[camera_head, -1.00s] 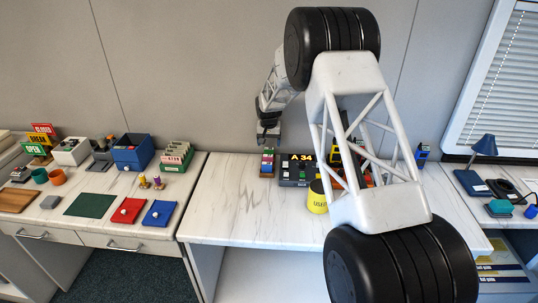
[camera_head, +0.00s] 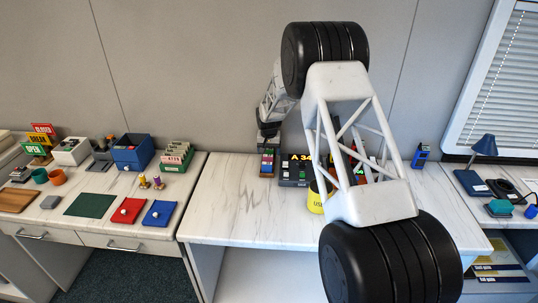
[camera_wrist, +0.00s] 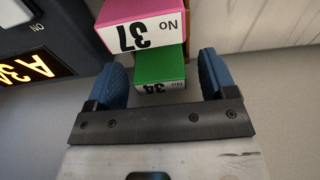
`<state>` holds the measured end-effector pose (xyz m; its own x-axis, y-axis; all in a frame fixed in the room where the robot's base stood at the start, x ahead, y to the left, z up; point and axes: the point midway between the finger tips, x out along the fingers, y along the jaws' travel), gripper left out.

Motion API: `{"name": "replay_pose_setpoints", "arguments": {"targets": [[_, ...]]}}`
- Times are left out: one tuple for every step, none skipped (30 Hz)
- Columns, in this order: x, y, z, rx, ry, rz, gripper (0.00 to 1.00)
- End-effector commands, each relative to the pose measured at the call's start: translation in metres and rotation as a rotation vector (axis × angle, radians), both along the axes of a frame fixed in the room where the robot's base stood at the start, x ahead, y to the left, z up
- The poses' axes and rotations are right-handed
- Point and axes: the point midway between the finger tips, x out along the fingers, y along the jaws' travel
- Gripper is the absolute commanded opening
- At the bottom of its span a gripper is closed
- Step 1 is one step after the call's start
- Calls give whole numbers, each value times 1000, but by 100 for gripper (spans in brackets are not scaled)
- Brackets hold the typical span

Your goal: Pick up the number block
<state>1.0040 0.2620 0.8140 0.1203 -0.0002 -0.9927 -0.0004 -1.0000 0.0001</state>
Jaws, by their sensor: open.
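A rack or stack of coloured number blocks (camera_head: 267,168) stands on the middle desk, left of the display unit. In the wrist view a green number block (camera_wrist: 160,66) marked "No 34" and a pink number block (camera_wrist: 140,25) marked "No 37" show upside down. My gripper (camera_wrist: 162,76) is open, its blue fingertips on either side of the green block in the picture, with nothing held. Whether the fingertips touch it I cannot tell. In the head view my gripper (camera_head: 268,146) is just above the blocks and hides part of them.
A dark display unit (camera_head: 294,174) reading "A 34" stands just right of the blocks; it also shows in the wrist view (camera_wrist: 45,40). A yellow cup (camera_head: 315,200) is in front of it. The wall is close behind. The desk's left front is clear.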

Motion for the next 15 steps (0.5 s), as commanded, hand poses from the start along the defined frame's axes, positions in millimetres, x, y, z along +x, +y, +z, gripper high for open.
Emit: {"name": "replay_pose_setpoints", "arguments": {"targets": [[0,0,0,0,0,0,78],[0,0,0,0,0,0,78],[0,0,0,0,0,0,78],[0,0,0,0,0,0,78],[0,0,0,0,0,0,78],[0,0,0,0,0,0,78],[0,0,0,0,0,0,78],[0,0,0,0,0,0,78],[0,0,0,0,0,0,78],[0,0,0,0,0,0,78],[0,0,0,0,0,0,78],[0,0,0,0,0,0,78],[0,0,0,0,0,0,78],[0,0,0,0,0,0,78],[0,0,0,0,0,0,72]]}}
